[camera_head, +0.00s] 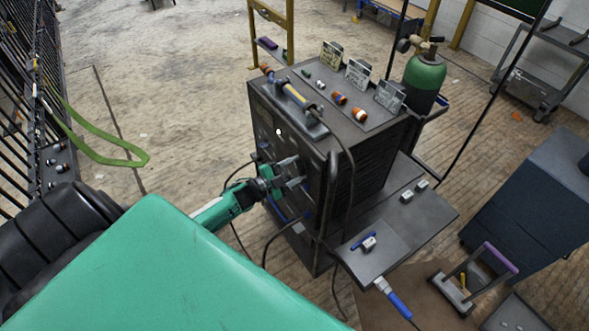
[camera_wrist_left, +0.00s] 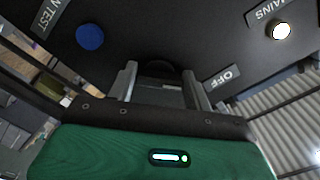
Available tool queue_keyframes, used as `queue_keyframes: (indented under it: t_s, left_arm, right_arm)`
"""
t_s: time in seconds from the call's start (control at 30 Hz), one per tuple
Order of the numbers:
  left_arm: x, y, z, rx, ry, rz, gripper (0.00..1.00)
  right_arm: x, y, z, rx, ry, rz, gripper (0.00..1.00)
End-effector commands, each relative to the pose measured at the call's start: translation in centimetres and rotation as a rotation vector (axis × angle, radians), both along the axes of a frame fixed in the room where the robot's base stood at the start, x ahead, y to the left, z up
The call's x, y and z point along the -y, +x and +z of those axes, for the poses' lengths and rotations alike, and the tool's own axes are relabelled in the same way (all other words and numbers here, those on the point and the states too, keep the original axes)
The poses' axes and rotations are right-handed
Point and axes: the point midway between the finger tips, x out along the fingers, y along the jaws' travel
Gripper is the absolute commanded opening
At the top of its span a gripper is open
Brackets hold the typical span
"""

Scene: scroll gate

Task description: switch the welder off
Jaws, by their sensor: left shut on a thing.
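The welder (camera_head: 335,160) is a tall dark cabinet in the middle of the head view. Its front panel carries a lit white lamp (camera_head: 278,131); the left wrist view shows this lamp (camera_wrist_left: 281,30) beside a MAINS label. My left gripper (camera_head: 296,170) is at the front panel, its fingers pointing into it. In the left wrist view its fingers (camera_wrist_left: 163,88) are shut on a dark switch knob (camera_wrist_left: 160,68), mostly hidden between them. An OFF label (camera_wrist_left: 222,76) is just right of the fingers. A blue button (camera_wrist_left: 90,37) is at upper left, near a partly cut TEST label.
A low shelf (camera_head: 385,245) juts out at right.

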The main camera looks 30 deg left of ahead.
Motion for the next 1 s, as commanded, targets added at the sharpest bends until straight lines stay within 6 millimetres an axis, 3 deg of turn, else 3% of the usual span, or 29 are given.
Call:
queue_keyframes:
  t_s: [0.43, 0.47, 0.57, 1.0]
  left_arm:
    - [-0.06, -0.05, -0.13, -0.007, -0.01, 0.002, 0.28]
    - [-0.06, -0.05, -0.13, -0.007, -0.01, 0.002, 0.55]
    - [-0.04, -0.05, -0.11, -0.006, -0.009, 0.001, 0.73]
    - [-0.39, -0.96, -0.24, -0.005, -0.009, 0.0, 0.73]
  right_arm:
    - [0.41, -0.01, 0.01, 0.0, -0.004, 0.002, 0.36]
    - [0.41, -0.01, 0.01, 0.0, -0.004, 0.002, 0.36]
    - [0.4, -0.03, 0.01, 0.0, -0.004, 0.002, 0.36]
    - [0.35, -0.03, -0.35, 0.0, -0.003, 0.001, 0.36]
